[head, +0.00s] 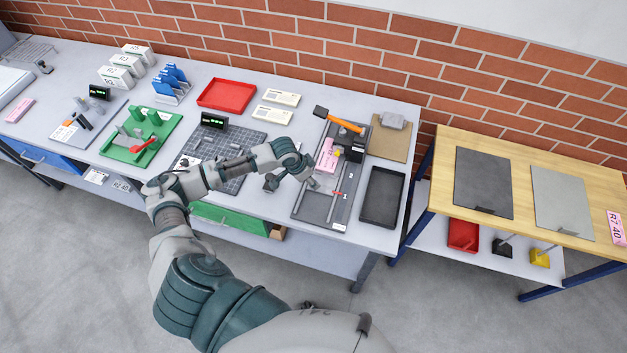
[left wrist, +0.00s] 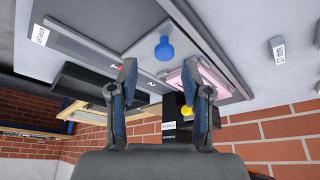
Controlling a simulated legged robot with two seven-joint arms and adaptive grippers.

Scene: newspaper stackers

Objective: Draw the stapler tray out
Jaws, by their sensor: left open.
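The stapler station has a dark grey base (head: 308,207) with light rails, on the right part of the long bench. A black stapler (head: 355,150) with a yellow part stands at its back; it also shows in the left wrist view (left wrist: 178,132). A grey sliding plate, seemingly the tray (left wrist: 138,47), carries a blue knob (left wrist: 163,48) and a pink pad (left wrist: 190,76). My left gripper (head: 313,184) is over the front of this station. In the left wrist view its open fingers (left wrist: 160,66) stand either side of the knob's line, apart from it. My right gripper is not in view.
A black tray (head: 381,197) lies right of the station, and an orange-handled hammer (head: 340,122) lies behind. A dark gridded mat (head: 235,148) is to the left. A wooden-topped table (head: 525,205) stands beyond a gap at right.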

